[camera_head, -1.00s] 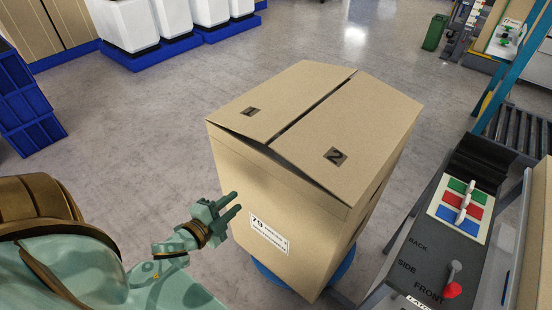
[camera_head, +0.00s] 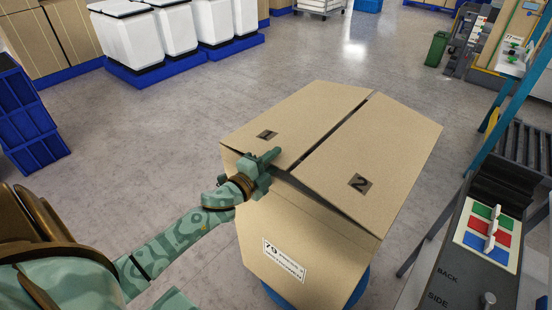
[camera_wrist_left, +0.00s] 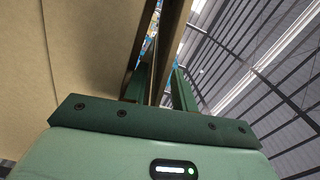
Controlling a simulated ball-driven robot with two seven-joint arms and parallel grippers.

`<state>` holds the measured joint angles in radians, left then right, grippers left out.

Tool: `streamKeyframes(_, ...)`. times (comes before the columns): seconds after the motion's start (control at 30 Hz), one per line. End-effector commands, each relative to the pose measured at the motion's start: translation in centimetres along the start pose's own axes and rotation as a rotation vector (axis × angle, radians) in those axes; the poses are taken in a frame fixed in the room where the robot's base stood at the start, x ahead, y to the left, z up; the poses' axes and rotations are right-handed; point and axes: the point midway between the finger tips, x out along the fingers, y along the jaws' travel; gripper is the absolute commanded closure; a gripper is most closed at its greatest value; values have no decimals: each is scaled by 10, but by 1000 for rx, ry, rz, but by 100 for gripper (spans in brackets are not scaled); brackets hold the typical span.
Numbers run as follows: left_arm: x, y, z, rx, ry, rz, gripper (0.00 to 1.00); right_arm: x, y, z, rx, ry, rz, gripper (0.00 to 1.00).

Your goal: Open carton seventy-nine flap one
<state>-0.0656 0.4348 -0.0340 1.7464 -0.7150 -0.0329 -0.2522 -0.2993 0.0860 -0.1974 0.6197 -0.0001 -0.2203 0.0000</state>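The carton (camera_head: 300,245), a tall cardboard box labelled 79, stands in the middle of the head view. Its flap one (camera_head: 300,115) lies to the left and flap two (camera_head: 385,150) to the right, both nearly closed, with a narrow dark gap between them. My left gripper (camera_head: 266,163) is at the near edge of flap one, one finger showing over the flap's top. In the left wrist view, my left gripper's fingers (camera_wrist_left: 164,88) stand apart, with a cardboard edge (camera_wrist_left: 174,42) showing between them. Whether they touch it is unclear. My right gripper is in neither view.
A control panel (camera_head: 485,240) with coloured patches and levers stands at the right, beside rollers (camera_head: 525,145). Blue crates (camera_head: 30,130) are at the left. White bins (camera_head: 130,45) stand behind. The floor between them and the carton is clear.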

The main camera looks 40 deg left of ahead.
Motion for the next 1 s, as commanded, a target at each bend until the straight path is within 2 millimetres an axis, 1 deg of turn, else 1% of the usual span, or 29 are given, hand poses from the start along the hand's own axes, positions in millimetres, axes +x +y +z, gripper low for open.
streamKeyframes(0.03, 5, 0, 0, 0, 0, 0, 73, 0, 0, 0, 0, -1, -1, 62)
streamKeyframes(0.1, 8, 0, 0, 0, 0, 0, 73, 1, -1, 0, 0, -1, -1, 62)
streamKeyframes(0.37, 10, 0, 0, -1, 0, 1, 73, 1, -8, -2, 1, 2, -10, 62)
streamKeyframes(0.4, 10, 0, 0, -1, 0, 1, 76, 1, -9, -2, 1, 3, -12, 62)
streamKeyframes(0.5, 10, 0, 0, -1, 0, 1, 100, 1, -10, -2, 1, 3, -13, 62)
streamKeyframes(0.77, 10, -2, 0, -6, 0, 0, 100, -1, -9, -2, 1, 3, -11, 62)
streamKeyframes(0.87, 10, -7, 0, -23, 0, 0, 100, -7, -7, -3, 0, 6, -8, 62)
streamKeyframes(1.0, 10, -21, 0, -75, 0, -2, 100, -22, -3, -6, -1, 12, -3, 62)
